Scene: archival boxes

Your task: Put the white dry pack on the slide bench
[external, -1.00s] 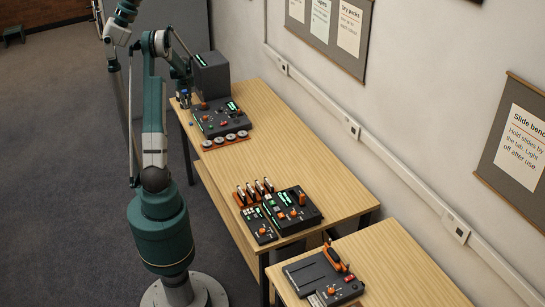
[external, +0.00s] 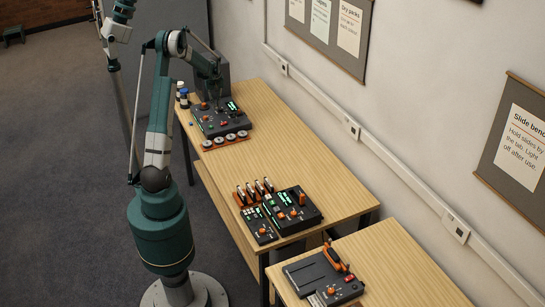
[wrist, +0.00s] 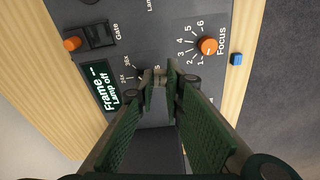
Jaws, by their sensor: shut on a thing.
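My gripper (wrist: 160,84) is low over the control panel (external: 207,122) at the far end of the long table. I cannot make out a white dry pack for certain in either view. The slide bench sign (external: 522,143) hangs on the right wall, above the nearer table. A dark device with an orange handle (external: 333,258) stands on that table.
An orange focus knob (wrist: 207,46) and a display reading "Lamp off" (wrist: 98,88) are close by. Several discs line the panel's front. Bare wood (external: 265,150) lies between.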

